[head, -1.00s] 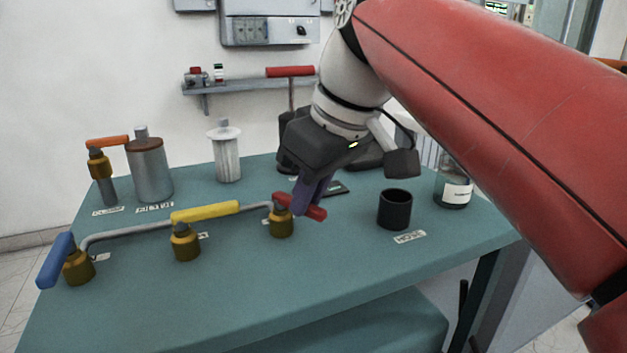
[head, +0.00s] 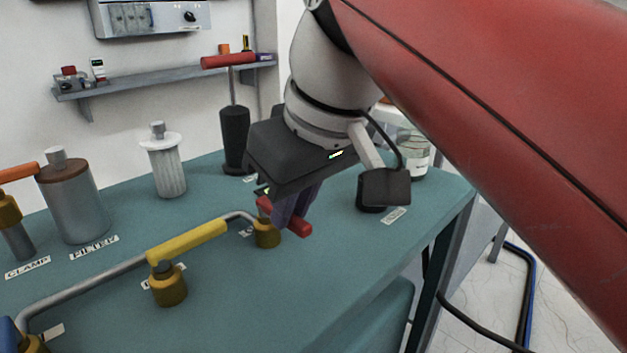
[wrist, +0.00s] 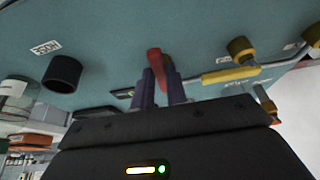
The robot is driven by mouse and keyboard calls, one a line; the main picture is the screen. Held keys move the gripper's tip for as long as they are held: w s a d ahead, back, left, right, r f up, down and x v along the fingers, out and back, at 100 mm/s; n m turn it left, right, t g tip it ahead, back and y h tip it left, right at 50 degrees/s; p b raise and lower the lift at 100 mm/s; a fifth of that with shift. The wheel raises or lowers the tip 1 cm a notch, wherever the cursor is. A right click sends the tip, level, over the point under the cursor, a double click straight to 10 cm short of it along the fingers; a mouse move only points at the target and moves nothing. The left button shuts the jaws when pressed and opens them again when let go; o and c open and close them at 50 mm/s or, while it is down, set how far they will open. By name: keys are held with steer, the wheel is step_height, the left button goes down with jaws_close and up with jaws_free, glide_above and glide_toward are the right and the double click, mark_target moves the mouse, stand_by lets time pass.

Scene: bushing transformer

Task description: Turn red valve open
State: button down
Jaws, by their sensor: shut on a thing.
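The red valve handle (head: 297,226) sits on a brass valve body (head: 267,235) at the right end of a grey pipe on the teal table. My gripper (head: 291,212) comes down on the handle from above, its purple fingers shut around it. In the wrist view the red handle (wrist: 155,58) shows between the two fingers (wrist: 159,88). The fingers and the dark gripper body hide part of the handle in the head view.
A yellow-handled valve (head: 187,243) stands on the same pipe to the left. A blue handle (head: 8,337) is at the lower left edge. A filter canister (head: 72,200), a white ribbed cylinder (head: 166,167) and a red T-handled tool (head: 235,130) stand behind. A black cup (wrist: 62,73) is nearby.

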steer(key=c, duration=1.4)
jaws_free()
steer(key=p+v, duration=0.1)
steer(key=v, duration=0.6)
steer(key=shift+s+r, duration=0.15)
steer(key=shift+r, duration=0.2)
steer(key=shift+d, duration=0.1)
